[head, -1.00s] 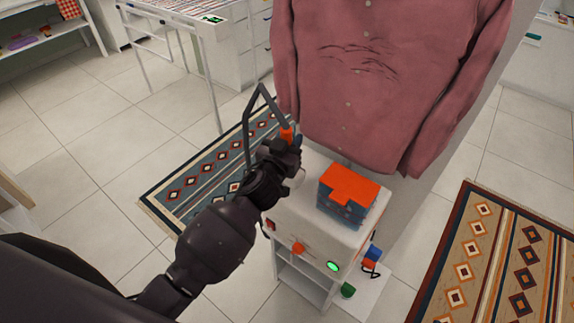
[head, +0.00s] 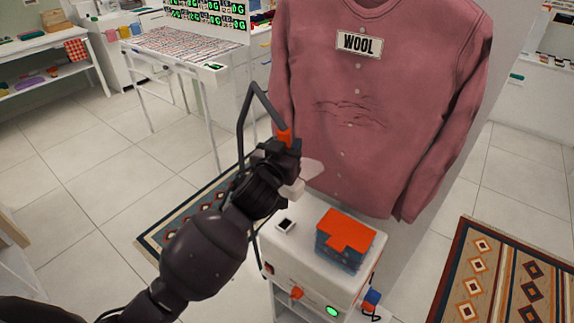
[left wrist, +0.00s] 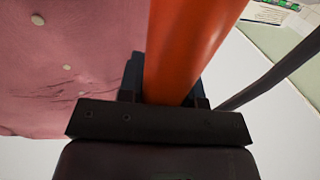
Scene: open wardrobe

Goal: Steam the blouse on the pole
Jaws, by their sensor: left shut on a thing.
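A dusty pink blouse (head: 380,90) hangs upright in front of a pale panel. It has a "WOOL" label (head: 359,44) and dark creases across its middle; the blouse also fills the left of the left wrist view (left wrist: 70,60). My left gripper (head: 283,150) is shut on the orange handle of the steamer head (head: 285,137), which also shows in the left wrist view (left wrist: 185,50). A grey hose loops up from it. A pale head plate shows right of the gripper, close to the blouse's lower left edge. The white steamer base (head: 300,245) stands below. My right gripper is out of view.
A blue tank with an orange lid (head: 345,238) sits on the base, and a green light (head: 332,311) glows on its front. Patterned rugs lie left and right (head: 500,280). A white table (head: 170,50) stands at the back left. Tiled floor between is clear.

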